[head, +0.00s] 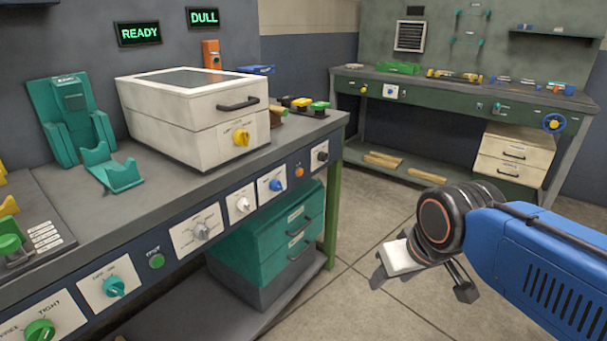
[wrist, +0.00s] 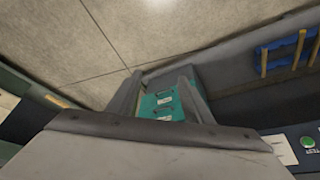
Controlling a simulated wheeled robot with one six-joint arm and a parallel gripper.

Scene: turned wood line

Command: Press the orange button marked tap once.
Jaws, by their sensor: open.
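A small orange button (head: 299,170) sits on the front panel of the left bench in the head view, between a blue knob and a black knob. Its label is too small to read. My gripper (head: 422,284) is out over the floor, to the right of the bench and apart from the button. In the wrist view my gripper (wrist: 160,85) shows two dark fingers spread apart with nothing held. The orange button cannot be made out in the wrist view.
The bench front also carries a blue knob (head: 277,185), a black knob (head: 322,156) and a green button (head: 156,261). Teal drawers (head: 262,243) stand below. A white box (head: 193,111) sits on top. Open floor (head: 372,221) lies between the benches.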

